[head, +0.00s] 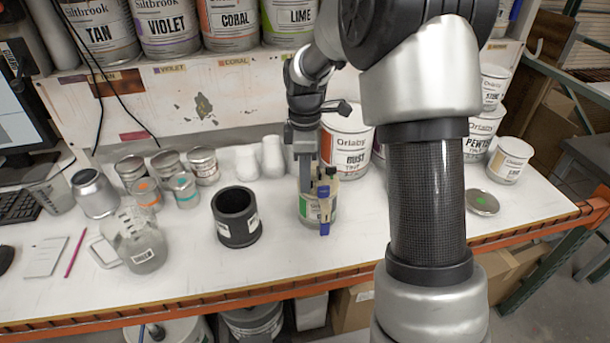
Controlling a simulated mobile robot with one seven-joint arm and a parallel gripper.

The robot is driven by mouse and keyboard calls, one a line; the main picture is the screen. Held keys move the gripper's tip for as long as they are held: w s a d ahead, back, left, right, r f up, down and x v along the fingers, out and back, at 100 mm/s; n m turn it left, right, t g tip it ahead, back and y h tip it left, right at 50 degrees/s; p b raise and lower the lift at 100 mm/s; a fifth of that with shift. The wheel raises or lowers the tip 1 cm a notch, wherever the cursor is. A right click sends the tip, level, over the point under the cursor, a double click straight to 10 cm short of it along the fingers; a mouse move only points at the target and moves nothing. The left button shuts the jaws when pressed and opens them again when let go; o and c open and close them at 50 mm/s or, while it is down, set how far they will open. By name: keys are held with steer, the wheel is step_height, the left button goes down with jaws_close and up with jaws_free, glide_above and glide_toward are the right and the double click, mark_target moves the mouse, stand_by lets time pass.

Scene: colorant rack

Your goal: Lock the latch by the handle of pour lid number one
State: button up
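A small can (313,207) with a green-marked label stands on the bench, below my wrist. A pour lid (329,172) with dark upright parts sits on top of it. A blue latch handle (324,212) hangs down the near side of the can. My gripper (306,185) points straight down at the lid's left part, close beside the latch. Whether it touches the lid or the latch I cannot tell. The finger opening is edge-on and partly hidden, so its state is unclear.
A black cylinder (236,217) stands left of the can, with a clear jug (139,240) farther left. The bench's orange front edge (250,293) is nearby.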

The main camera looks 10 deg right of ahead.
steer(key=shift+c, duration=0.2)
jaws_close()
steer(key=shift+m, duration=0.3)
steer(key=m, duration=0.6)
steer(key=shift+w, duration=0.1)
steer(key=m, duration=0.3)
steer(key=shift+d+m, duration=0.15)
steer(key=shift+m, duration=0.25)
steer(key=shift+m+b, duration=0.3)
steer(key=shift+m, duration=1.7)
